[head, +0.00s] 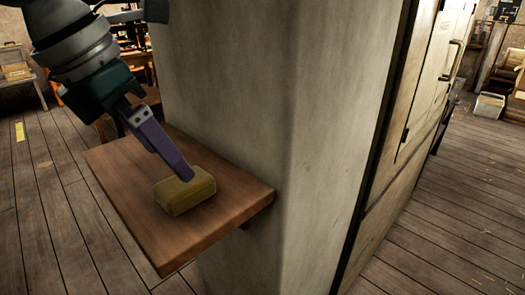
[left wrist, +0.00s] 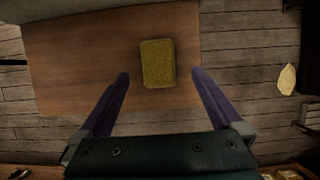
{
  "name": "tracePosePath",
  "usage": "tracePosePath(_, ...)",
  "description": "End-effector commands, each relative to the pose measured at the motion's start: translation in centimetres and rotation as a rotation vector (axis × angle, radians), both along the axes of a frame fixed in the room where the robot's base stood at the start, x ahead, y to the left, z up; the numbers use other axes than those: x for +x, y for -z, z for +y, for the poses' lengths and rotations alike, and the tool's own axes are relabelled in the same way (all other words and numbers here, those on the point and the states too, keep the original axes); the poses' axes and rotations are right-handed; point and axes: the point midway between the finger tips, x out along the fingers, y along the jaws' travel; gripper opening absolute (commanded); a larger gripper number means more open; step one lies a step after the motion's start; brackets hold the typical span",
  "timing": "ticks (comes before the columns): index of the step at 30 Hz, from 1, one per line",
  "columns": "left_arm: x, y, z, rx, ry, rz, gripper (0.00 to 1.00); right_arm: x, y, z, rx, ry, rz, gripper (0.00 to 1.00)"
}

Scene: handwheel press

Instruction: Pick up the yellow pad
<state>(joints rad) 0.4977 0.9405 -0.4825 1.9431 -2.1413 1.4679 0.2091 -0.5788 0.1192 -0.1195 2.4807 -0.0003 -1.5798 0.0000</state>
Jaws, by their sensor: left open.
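The yellow pad (head: 185,191) is a small block lying flat on a brown wooden shelf (head: 135,182). It also shows in the left wrist view (left wrist: 157,63), upper middle, with the shelf (left wrist: 80,62) around it. In the left wrist view the left gripper (left wrist: 158,76) is open, with one finger to each side of the pad's lower part and a gap on both sides. My right gripper is not in view.
The shelf is fixed to a thick concrete pillar (head: 270,120), close to the right of the pad. A pale cabinet door (head: 420,100) stands right of the pillar. Wooden plank floor (head: 460,230) is open around them. A pale scrap (left wrist: 287,79) lies on the floor.

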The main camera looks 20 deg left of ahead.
Motion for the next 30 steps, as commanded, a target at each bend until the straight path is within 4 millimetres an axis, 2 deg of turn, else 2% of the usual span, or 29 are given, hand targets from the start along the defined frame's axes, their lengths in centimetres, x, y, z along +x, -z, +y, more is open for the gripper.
tracePosePath(5,0.4,1.5,-0.2,-0.003,0.001,0.004,1.00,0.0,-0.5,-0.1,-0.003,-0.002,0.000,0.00)
tracePosePath(12,1.6,5.0,-0.4,-0.005,0.001,0.002,1.00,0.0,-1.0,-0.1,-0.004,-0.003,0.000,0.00)
tracePosePath(21,1.9,5.6,-0.4,-0.002,0.003,0.000,1.00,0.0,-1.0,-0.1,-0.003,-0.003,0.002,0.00)
tracePosePath(30,1.9,5.6,-0.5,-0.003,0.002,0.000,0.67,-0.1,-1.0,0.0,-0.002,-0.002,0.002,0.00)
